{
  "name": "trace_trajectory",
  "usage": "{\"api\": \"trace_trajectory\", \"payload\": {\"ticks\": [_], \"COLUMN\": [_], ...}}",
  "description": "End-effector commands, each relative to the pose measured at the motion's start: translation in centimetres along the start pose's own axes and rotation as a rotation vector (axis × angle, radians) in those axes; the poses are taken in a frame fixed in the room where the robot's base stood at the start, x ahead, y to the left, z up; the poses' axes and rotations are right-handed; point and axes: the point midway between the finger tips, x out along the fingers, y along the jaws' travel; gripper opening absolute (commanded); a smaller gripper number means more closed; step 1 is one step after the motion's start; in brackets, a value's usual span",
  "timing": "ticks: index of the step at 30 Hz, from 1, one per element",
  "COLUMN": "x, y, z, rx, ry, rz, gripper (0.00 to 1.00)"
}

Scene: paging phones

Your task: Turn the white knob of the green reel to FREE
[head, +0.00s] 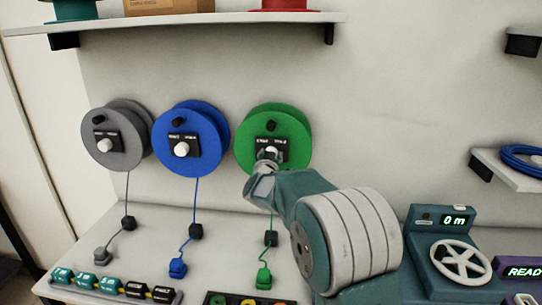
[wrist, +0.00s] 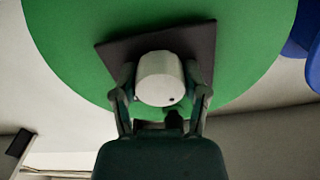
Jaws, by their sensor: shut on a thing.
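The green reel (head: 293,125) hangs on the wall, to the right of the blue and grey reels. A dark plate (head: 280,142) with small white lettering sits on its face, and the lettering is too small to read surely. The white knob (wrist: 160,78) stands out from this plate, which also shows in the wrist view (wrist: 120,52). My gripper (wrist: 160,92) is at the knob, with one finger on each side, shut on it. In the head view my gripper (head: 265,165) partly hides the knob. A small dark mark shows on the knob's near edge in the wrist view.
The blue reel (head: 210,118) and grey reel (head: 135,118) have similar white knobs. A shelf (head: 190,22) is above. A console with a handwheel (head: 462,262) stands at the right. Labelled blocks (head: 110,284) lie on the bench at front left. A blue cable coil (head: 522,158) lies on a right shelf.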

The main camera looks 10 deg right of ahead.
Motion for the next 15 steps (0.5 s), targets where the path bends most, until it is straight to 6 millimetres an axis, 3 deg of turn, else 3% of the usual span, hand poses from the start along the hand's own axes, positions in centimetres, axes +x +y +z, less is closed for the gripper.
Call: {"api": "trace_trajectory", "payload": {"ticks": [1,15], "x": [-0.09,-0.07], "y": [-0.07,-0.02], "z": [0.85,0.85], "rx": [-0.032,-0.174], "ry": [-0.017,-0.017], "rz": [-0.003,-0.003], "gripper": [0.1,0.1]}}
